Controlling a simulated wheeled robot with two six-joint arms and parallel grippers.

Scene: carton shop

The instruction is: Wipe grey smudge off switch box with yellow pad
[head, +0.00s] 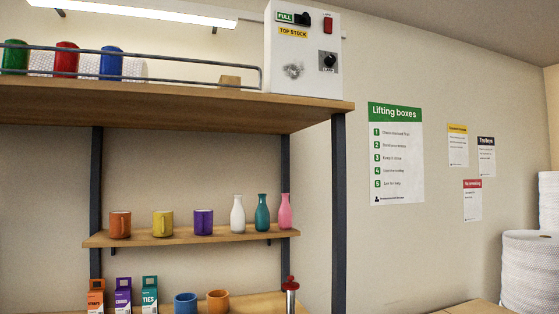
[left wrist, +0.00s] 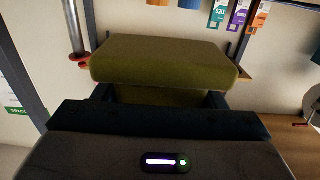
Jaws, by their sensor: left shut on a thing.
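The white switch box (head: 279,55) stands at the right end of the top shelf in the head view. Its front carries a grey smudge (head: 293,71) at the lower left, beside a black knob (head: 329,61). My left gripper (left wrist: 160,96) is shut on the yellow pad (left wrist: 165,58), which looks olive in the left wrist view. The pad is apart from the box; neither it nor my left gripper shows in the head view. My right gripper is in neither view.
The top shelf (head: 180,103) has a wire rail (head: 190,57) in front of green, red and blue mugs. A tan block (head: 230,81) lies left of the box. The lower shelf (head: 180,238) holds mugs and bottles. The wall right of the rack has posters (head: 396,153).

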